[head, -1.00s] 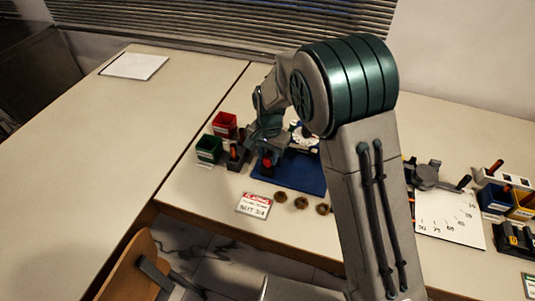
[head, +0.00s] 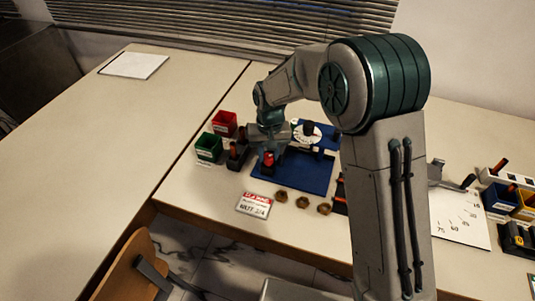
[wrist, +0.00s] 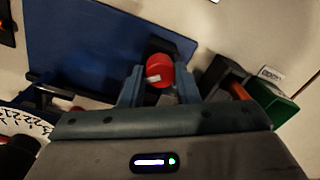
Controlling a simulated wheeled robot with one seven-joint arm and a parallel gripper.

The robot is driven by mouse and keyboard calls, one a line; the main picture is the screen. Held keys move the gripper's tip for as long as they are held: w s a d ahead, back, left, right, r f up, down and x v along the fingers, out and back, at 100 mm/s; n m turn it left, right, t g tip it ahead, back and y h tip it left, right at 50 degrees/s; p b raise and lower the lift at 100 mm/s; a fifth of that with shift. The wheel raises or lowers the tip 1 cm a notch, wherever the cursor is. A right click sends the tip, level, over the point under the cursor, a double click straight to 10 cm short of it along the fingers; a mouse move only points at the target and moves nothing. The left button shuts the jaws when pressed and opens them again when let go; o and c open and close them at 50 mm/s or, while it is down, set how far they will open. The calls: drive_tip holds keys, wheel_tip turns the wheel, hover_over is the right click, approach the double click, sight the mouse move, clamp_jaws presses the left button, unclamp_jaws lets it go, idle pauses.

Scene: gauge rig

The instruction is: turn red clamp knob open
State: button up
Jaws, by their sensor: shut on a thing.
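The red clamp knob (wrist: 159,72) is a round red cap with a pale mark on its top. It stands on a dark clamp base on the blue plate (wrist: 85,40). My gripper (wrist: 160,88) has one finger on each side of the knob and is shut on it. In the head view the red knob (head: 268,158) shows just below my gripper (head: 268,148), at the left of the blue plate (head: 305,173). The fingers' contact is partly hidden there.
A red bin (head: 224,123) and a green bin (head: 208,147) stand left of the plate. A white dial (head: 306,133) is behind it. Brass nuts (head: 302,202) and a label card (head: 254,205) lie in front. The left tabletop is mostly clear.

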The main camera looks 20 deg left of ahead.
sight(268, 155)
drive_tip(key=n, duration=0.5)
drive_tip(key=shift+w+a+n, duration=0.1)
drive_tip(key=shift+n, duration=0.2)
drive_tip(key=n, duration=0.4)
drive_tip(key=shift+r+n, duration=0.1)
drive_tip(key=shift+n, duration=0.6)
drive_tip(key=o, duration=1)
drive_tip(key=shift+c, duration=0.2)
wheel_tip(268, 155, up, 8)
drive_tip(key=p, duration=0.5)
drive_tip(key=shift+p, duration=0.3)
